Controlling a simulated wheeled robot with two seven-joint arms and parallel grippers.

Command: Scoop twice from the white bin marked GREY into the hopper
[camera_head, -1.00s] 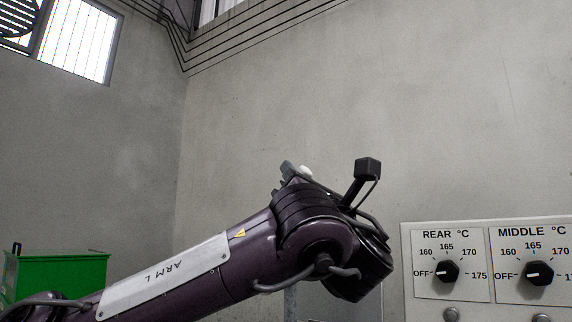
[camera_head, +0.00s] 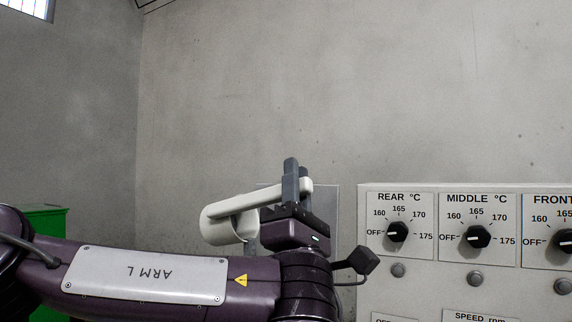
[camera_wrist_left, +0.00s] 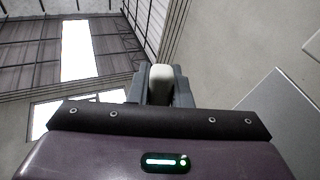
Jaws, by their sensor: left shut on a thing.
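My left gripper (camera_head: 296,182) is raised near the middle of the head view, its fingers pointing up. It is shut on the handle of a white scoop (camera_head: 222,224). The handle runs left from the fingers, and the rounded scoop hangs at its left end, partly behind my arm. I cannot see inside the scoop. In the left wrist view the handle (camera_wrist_left: 160,84) sits end-on between the two fingers. The white bin marked GREY is not in view. A grey flat-sided thing (camera_head: 327,212) stands behind the gripper; I cannot tell whether it is the hopper. My right gripper is not in view.
A control panel (camera_head: 430,262) with REAR, MIDDLE and FRONT temperature dials stands at the right, close to my left wrist. A green container (camera_head: 45,219) shows at the lower left, behind my arm. A bare grey wall fills the back.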

